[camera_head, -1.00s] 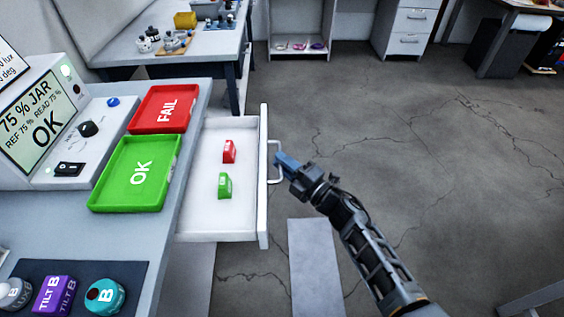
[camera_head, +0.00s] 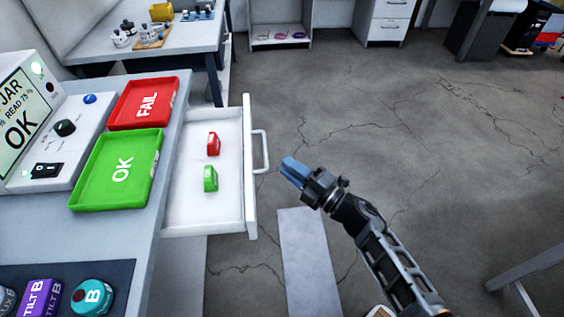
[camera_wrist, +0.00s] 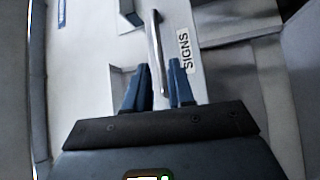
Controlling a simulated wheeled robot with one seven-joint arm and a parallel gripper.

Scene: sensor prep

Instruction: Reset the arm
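My gripper (camera_head: 290,170) is on the end of my arm, over the floor to the right of the open drawer (camera_head: 195,218). In the head view a gap shows between its blue fingertips and the drawer handle (camera_head: 262,152). In the wrist view the two blue fingers of my gripper (camera_wrist: 160,85) stand apart. The handle (camera_wrist: 156,45) shows in line with the gap between them, and nothing is held. A label reading SIGNS (camera_wrist: 185,50) is on the drawer front. A red block (camera_head: 213,144) and a green block (camera_head: 210,179) stand in the drawer.
A red FAIL tray (camera_head: 143,103) and a green OK tray (camera_head: 117,171) lie on the bench left of the drawer. A dark mat (camera_head: 125,290) with sensors is at the lower left. The floor (camera_head: 420,170) to the right is mostly clear.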

